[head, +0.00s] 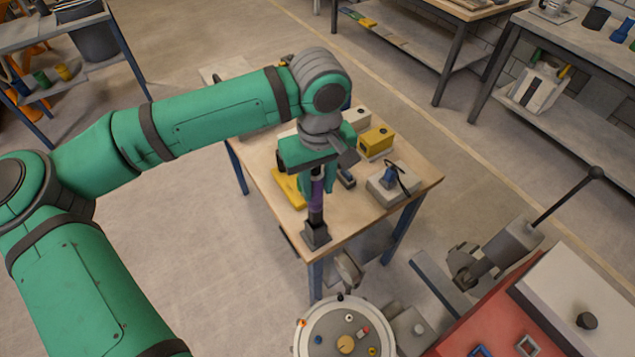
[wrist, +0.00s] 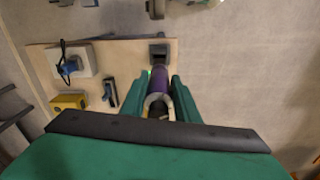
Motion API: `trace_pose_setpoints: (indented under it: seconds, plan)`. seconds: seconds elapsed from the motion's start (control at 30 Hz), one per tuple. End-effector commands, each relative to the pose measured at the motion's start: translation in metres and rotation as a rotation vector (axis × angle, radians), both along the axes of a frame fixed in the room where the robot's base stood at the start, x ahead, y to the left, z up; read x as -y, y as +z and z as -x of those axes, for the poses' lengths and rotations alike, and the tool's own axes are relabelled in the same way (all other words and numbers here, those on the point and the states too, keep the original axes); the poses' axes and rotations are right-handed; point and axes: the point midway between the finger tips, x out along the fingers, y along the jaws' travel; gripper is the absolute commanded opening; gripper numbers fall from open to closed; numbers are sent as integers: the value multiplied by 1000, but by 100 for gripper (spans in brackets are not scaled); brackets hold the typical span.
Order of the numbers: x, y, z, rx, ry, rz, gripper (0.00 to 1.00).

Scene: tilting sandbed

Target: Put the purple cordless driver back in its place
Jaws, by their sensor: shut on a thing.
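The purple cordless driver (head: 317,193) is upright in my gripper (head: 317,182), over the near corner of the wooden table (head: 360,219). In the wrist view the green fingers of my gripper (wrist: 160,84) are shut on both sides of the driver (wrist: 162,80). A dark block (head: 316,235) stands on the table at the driver's lower end; it also shows in the wrist view (wrist: 158,51). I cannot tell whether the driver touches this block or is seated in it.
On the table are a yellow box (head: 376,142), a grey box (head: 385,190) with a blue tool and cable, a small dark tool (head: 346,179) and a yellow piece (head: 289,188). A round turntable (head: 345,337) and a red bench (head: 500,325) stand near the table.

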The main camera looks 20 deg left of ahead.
Motion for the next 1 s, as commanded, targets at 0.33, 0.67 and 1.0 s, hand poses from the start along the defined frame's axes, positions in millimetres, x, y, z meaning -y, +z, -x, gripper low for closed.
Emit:
trace_pose_setpoints:
  seconds: [0.33, 0.67, 1.0]
  plan:
    - [0, -7, 0, 0, 0, 0, 3]
    - [0, -13, 0, 1, 0, 1, 3]
    - [0, -20, 0, 1, 0, 1, 3]
